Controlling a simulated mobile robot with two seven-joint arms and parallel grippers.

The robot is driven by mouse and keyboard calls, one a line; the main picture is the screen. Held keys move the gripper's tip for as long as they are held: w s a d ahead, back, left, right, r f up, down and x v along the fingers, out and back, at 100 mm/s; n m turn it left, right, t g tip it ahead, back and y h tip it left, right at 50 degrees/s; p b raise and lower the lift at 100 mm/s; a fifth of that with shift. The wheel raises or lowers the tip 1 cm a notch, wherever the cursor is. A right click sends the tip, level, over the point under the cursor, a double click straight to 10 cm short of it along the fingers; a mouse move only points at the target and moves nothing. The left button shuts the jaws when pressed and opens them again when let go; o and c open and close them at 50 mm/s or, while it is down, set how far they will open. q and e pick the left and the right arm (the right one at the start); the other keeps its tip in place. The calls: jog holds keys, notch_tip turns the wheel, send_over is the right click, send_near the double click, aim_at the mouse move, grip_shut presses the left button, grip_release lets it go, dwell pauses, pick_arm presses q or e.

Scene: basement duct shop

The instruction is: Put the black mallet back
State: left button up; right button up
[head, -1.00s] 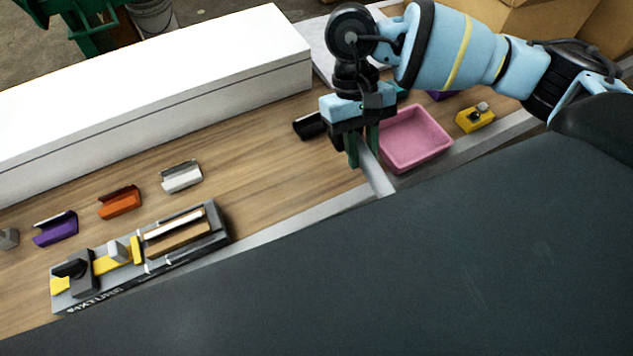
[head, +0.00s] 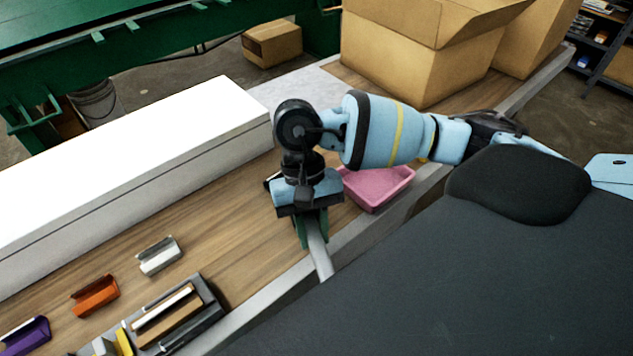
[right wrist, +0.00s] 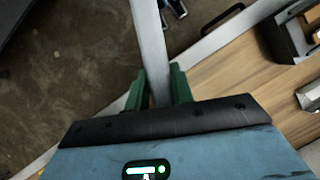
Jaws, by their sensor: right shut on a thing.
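My right gripper (head: 312,238) is shut on a pale grey straight bar (head: 321,262), like a handle, which slants down past the bench's front edge. In the right wrist view the gripper (right wrist: 158,88) has the bar (right wrist: 150,45) between its green fingers, and the bar runs out of the top of the picture. No mallet head shows on it, so I cannot tell whether it is the black mallet. A dark tray (head: 213,302) with a light bar, a brown bar and yellow parts lies at the lower left, partly cut off. My left gripper is out of view.
Left of my gripper lie white (head: 160,257), orange (head: 96,296) and purple (head: 25,337) open holders. A pink bin (head: 400,193) stands just behind and right of it. A long white box (head: 130,165) lines the back. Bare wooden bench (head: 235,225) lies between.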

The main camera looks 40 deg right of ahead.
aim_at(328, 256)
jog(key=s+m, duration=0.1)
jog(key=s+f+m+t+y, duration=0.1)
jog(key=m, duration=0.1)
jog(key=s+f+m+y, duration=0.1)
jog(key=m, duration=0.1)
jog(key=shift+a, duration=0.1)
jog(key=m, duration=0.1)
jog(key=s+m+t, duration=0.1)
jog(key=m, duration=0.1)
jog(key=shift+s+d+f+m+t+y, duration=0.2)
jog(key=shift+f+m+t+y, duration=0.1)
jog(key=shift+y, duration=0.1)
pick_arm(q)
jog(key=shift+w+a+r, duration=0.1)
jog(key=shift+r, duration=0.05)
pick_arm(e)
jog(key=s+d+m+t, duration=0.1)
jog(key=m, duration=0.2)
jog(key=s+m+t, duration=0.1)
jog(key=m, duration=0.2)
jog(key=s+d+r+m+t, duration=0.1)
jog(key=m, duration=0.2)
jog(key=shift+s+d+t, duration=0.1)
jog(key=shift+d+t, duration=0.2)
jog(key=shift+t, duration=0.1)
